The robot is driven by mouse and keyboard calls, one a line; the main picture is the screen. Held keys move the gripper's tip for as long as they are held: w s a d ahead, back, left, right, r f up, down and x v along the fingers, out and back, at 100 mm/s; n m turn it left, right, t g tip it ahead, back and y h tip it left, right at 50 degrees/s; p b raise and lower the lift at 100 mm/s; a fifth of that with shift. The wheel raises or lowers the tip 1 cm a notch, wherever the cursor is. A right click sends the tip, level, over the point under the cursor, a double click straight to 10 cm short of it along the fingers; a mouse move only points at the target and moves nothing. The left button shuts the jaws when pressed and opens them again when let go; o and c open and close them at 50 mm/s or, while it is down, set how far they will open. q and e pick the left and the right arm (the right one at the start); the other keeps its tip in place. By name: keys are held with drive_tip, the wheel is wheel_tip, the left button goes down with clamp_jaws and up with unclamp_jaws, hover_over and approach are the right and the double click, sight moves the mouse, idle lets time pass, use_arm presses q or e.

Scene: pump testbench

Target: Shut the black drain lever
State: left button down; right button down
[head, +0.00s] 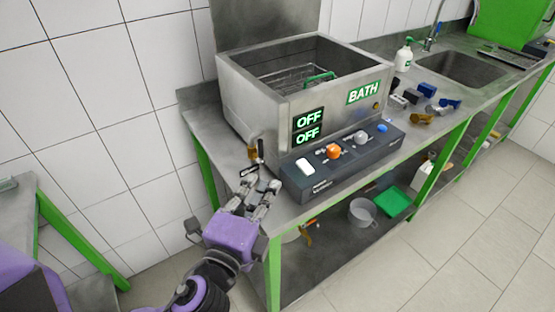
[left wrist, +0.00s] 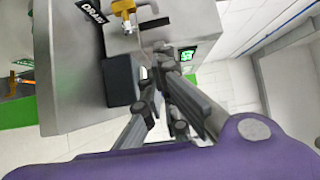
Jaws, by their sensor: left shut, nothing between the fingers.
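The bath (head: 262,92) is a steel tank on the steel bench. Its brass drain valve (head: 252,154) sticks out at the lower left corner of its front. The black drain lever (head: 261,149) is a small dark bar beside the brass; its exact angle is hard to tell. My left gripper (head: 260,184) is shut and empty, just below and in front of the valve. In the left wrist view the brass valve (left wrist: 122,8) and the DRAIN label (left wrist: 90,12) are at the top, beyond the shut fingers (left wrist: 152,72). I cannot tell whether the fingertips touch the lever. My right gripper is out of view.
A dark control panel (head: 345,163) with white, orange, grey and blue knobs stands right of my left gripper. Two displays (head: 308,127) read OFF. Small parts (head: 425,104), a soap bottle (head: 403,56) and a sink (head: 460,68) lie further right. Another bench (head: 25,200) stands at left.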

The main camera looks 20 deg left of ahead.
sight(261, 153)
use_arm(q)
drive_tip(key=w, duration=0.4)
drive_tip(key=w+p, duration=0.1)
drive_tip(key=w, duration=0.3)
drive_tip(key=shift+w+d+r+p, duration=0.15)
drive_tip(key=shift+w+p, duration=0.05)
drive_tip(key=shift+p, duration=0.1)
drive_tip(key=shift+w, duration=0.75)
